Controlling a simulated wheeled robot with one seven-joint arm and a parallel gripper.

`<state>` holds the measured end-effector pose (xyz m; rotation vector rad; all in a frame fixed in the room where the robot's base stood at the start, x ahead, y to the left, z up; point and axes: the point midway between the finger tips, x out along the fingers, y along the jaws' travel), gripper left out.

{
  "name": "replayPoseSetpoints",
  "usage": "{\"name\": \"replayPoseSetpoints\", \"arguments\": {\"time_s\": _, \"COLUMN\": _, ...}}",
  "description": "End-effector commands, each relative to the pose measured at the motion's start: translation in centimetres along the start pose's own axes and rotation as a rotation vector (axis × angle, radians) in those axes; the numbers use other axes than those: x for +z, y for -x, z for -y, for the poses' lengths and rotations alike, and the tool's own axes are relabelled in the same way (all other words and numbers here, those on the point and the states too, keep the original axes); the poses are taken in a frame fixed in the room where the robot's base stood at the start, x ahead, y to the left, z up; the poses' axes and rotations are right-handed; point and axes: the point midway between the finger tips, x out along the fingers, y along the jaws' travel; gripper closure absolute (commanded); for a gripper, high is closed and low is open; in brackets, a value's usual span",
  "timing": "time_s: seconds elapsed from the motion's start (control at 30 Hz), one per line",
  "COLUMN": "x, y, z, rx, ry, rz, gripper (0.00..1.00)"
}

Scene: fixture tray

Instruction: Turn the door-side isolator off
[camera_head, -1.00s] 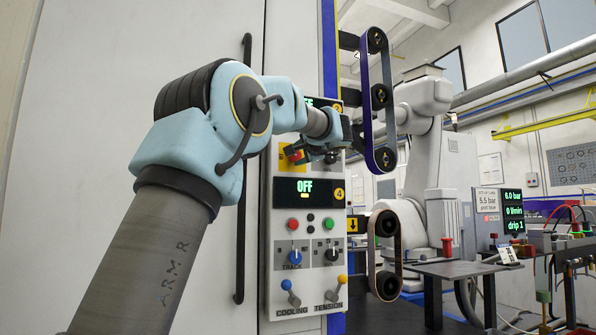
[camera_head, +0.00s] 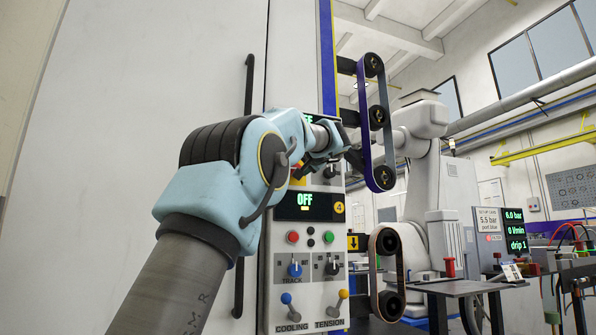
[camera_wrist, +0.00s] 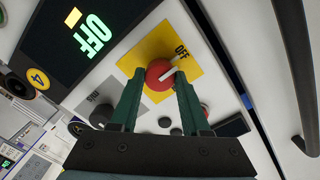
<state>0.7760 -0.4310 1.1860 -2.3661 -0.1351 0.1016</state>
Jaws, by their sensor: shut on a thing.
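The isolator is a red rotary knob (camera_wrist: 158,76) on a yellow plate (camera_wrist: 203,75) marked OFF. In the wrist view the two green fingers of my gripper (camera_wrist: 160,84) stand on either side of the knob and hold it. The knob's white pointer points toward the OFF mark. In the head view my gripper (camera_head: 322,160) is at the upper part of the control panel (camera_head: 345,240). It hides most of the knob there, and only part of the yellow plate (camera_head: 298,181) shows.
A lit display (camera_head: 307,205) reads OFF below my gripper. A black knob on a grey plate (camera_wrist: 92,103) sits beside the isolator. Buttons and the COOLING and TENSION levers are lower down. A dark vertical handle (camera_head: 247,100) stands left, and belt pulleys (camera_head: 375,120) stand close on the right.

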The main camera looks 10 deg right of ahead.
Motion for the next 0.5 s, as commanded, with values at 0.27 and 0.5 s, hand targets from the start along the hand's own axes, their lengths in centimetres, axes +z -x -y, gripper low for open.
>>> {"name": "replayPoseSetpoints", "arguments": {"time_s": 0.27, "x": -0.02, "y": -0.02, "z": -0.01, "rx": 0.001, "ry": 0.004, "rz": 0.000, "gripper": 1.00}}
{"name": "replayPoseSetpoints", "arguments": {"time_s": 0.5, "x": -0.01, "y": -0.02, "z": -0.01, "rx": 0.001, "ry": 0.004, "rz": 0.000, "gripper": 0.37}}
